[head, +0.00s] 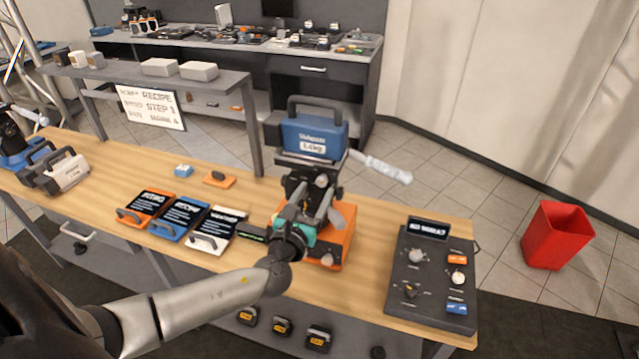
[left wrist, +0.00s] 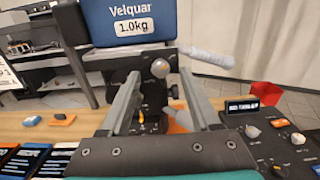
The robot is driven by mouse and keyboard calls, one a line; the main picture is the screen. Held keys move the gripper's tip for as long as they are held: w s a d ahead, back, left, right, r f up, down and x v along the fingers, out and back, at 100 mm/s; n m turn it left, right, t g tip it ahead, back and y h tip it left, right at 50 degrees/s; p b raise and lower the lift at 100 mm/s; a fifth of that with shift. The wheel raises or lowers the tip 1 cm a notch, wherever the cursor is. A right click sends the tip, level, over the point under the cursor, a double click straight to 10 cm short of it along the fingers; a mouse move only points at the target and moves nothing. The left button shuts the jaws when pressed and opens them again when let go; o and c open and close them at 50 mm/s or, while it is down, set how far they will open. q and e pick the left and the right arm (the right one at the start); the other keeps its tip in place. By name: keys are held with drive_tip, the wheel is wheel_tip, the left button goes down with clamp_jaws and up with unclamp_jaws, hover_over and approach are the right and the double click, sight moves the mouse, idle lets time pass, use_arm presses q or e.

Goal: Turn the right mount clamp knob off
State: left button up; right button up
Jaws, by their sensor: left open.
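The right mount (head: 297,187) is a dark upright clamp with a blue block labelled "Velquar 1.0kg" (head: 313,137) on top. A round silver knob (left wrist: 161,68) sits on its front, below the block; the knob also shows in the head view (head: 321,181). A grey-white handle sticks out on the mount's right side (head: 382,167). My left gripper (head: 315,192) is open and empty in front of the mount. In the left wrist view its two fingers (left wrist: 160,80) appear either side of the knob; contact cannot be made out. My right gripper is not in view.
An orange base (head: 342,247) stands under the mount. A dark control panel (head: 407,285) with knobs and switches lies to the right. Several labelled cards (head: 180,217) lie left of the gripper. A red bin (head: 557,236) stands on the floor.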

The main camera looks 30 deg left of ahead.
sight(321, 183)
use_arm(q)
drive_tip(key=shift+x, duration=1.85)
clamp_jaws()
